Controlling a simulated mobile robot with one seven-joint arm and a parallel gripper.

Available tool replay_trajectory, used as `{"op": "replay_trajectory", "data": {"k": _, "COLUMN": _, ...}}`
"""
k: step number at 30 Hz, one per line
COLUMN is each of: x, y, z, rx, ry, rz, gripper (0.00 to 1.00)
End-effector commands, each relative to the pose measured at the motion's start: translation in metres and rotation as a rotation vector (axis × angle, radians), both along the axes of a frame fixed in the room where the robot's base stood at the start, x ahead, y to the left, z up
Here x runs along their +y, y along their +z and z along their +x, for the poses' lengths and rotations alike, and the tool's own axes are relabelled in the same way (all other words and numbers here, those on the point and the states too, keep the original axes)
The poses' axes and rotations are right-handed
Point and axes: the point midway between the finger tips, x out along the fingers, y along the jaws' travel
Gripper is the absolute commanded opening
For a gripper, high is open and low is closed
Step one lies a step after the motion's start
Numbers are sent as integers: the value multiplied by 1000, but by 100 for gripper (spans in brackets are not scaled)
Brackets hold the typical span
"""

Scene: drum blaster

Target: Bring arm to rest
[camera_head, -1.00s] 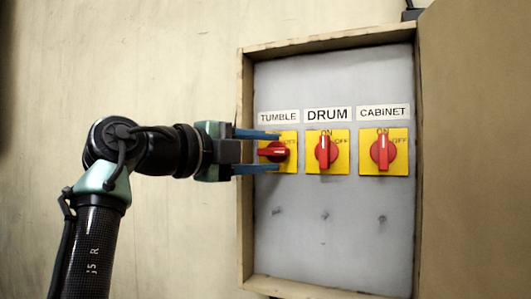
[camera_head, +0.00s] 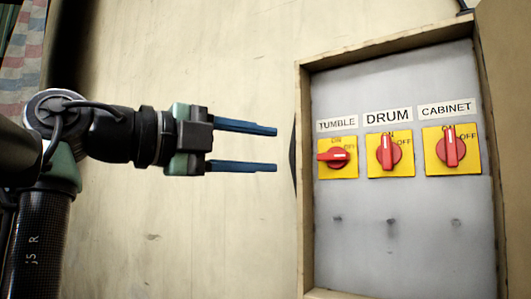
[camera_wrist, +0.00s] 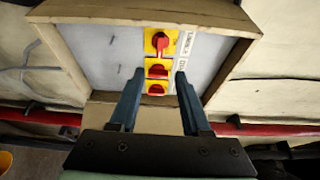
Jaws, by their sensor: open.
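My gripper (camera_head: 276,150) is open and empty, with its two blue fingers pointing right toward the control box. It is left of the box's wooden frame, clear of the switches. The red TUMBLE switch (camera_head: 337,157) has its handle lying sideways on a yellow plate. The DRUM switch (camera_head: 389,152) and the CABINET switch (camera_head: 450,149) have their handles upright. In the wrist view my gripper (camera_wrist: 157,80) shows both fingers apart, with the switches beyond and between them.
The control box has a wooden frame (camera_head: 305,200) and a wooden door (camera_head: 510,120) open at the right. A plain beige wall (camera_head: 220,60) lies behind my gripper. A checkered surface (camera_head: 22,60) is at the far left. The wrist view shows a red pipe (camera_wrist: 270,129).

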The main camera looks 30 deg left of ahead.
Motion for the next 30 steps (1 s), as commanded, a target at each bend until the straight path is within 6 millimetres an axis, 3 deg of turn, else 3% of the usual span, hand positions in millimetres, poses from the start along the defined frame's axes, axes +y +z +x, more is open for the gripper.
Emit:
{"op": "replay_trajectory", "data": {"k": 11, "x": 0, "y": 0, "z": 0, "rx": -1, "ry": 0, "rz": 0, "gripper": 48}}
{"op": "replay_trajectory", "data": {"k": 16, "x": -15, "y": -21, "z": 26, "rx": 19, "ry": 44, "rz": -122, "gripper": 48}}
{"op": "replay_trajectory", "data": {"k": 21, "x": -60, "y": -58, "z": 64, "rx": 18, "ry": 135, "rz": -436, "gripper": 48}}
{"op": "replay_trajectory", "data": {"k": 24, "x": -94, "y": -76, "z": 72, "rx": -19, "ry": 158, "rz": -644, "gripper": 48}}
{"op": "replay_trajectory", "data": {"k": 27, "x": -131, "y": -89, "z": 64, "rx": -71, "ry": 141, "rz": -850, "gripper": 48}}
{"op": "replay_trajectory", "data": {"k": 30, "x": -168, "y": -97, "z": 41, "rx": -134, "ry": 82, "rz": -1054, "gripper": 48}}
